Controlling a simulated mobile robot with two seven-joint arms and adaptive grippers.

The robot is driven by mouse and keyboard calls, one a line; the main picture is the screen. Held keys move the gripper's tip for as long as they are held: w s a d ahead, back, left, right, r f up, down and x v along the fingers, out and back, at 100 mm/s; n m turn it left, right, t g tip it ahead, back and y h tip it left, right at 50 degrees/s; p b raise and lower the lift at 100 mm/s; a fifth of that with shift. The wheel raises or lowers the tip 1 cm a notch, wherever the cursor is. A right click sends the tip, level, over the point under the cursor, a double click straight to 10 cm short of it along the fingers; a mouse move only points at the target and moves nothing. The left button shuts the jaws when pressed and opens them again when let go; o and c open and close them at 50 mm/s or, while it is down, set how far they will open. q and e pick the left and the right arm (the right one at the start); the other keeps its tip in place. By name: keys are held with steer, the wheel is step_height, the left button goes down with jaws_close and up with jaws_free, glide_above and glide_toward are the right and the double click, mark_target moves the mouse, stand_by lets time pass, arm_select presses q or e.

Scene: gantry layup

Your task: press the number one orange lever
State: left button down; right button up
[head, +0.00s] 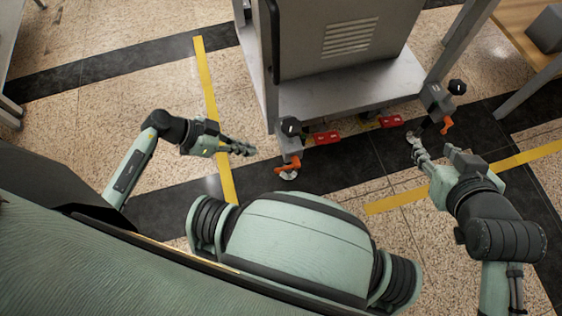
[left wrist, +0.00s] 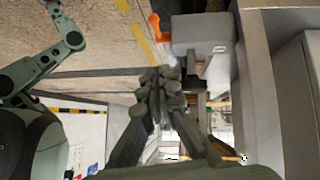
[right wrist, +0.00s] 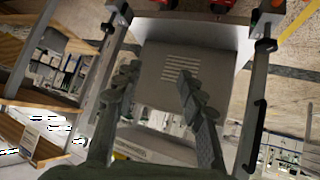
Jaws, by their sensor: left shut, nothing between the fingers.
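One orange lever (head: 288,165) sticks out of a grey caster housing (head: 290,145) at the cart's near left corner; it also shows in the left wrist view (left wrist: 155,25). A second orange lever (head: 446,125) is on the near right caster. I cannot read which is number one. My left gripper (head: 250,151) is shut and empty, left of the left lever and apart from it; its fingertips meet in the left wrist view (left wrist: 160,82). My right gripper (head: 413,138) is near the right caster, left of its lever; its fingers are apart and empty in the right wrist view (right wrist: 158,78).
The grey cart (head: 340,98) stands ahead, with two red blocks (head: 327,137) (head: 390,121) along its near lower edge. Yellow floor tape (head: 212,110) runs left of it. A wooden table (head: 510,20) is at the upper right. Floor around my left gripper is clear.

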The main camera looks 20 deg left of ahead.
arm_select(q)
steer(key=b, duration=0.3)
glide_toward(286, 167)
steer(key=w+d, duration=0.2)
steer(key=d, duration=0.1)
steer(key=f+b, duration=0.1)
steer(key=f, duration=0.2)
steer(key=shift+s+d+f+b, duration=0.1)
steer(key=shift+d+f+b, duration=0.2)
steer(key=shift+d+b, duration=0.1)
steer(key=shift+f, duration=0.15)
arm_select(e)
steer(key=w+a+r+t+y, duration=0.1)
steer(key=a+r+t+y, duration=0.2)
steer(key=r, duration=0.7)
steer(key=w+a+r+t+y, duration=0.1)
steer(key=a+r+t+y, duration=0.2)
steer(key=a+r+t, duration=0.5)
steer(key=shift+r+n+y, duration=0.3)
steer(key=shift+r+y, duration=0.1)
steer(key=shift+r, duration=0.85)
steer(key=shift+f, duration=0.1)
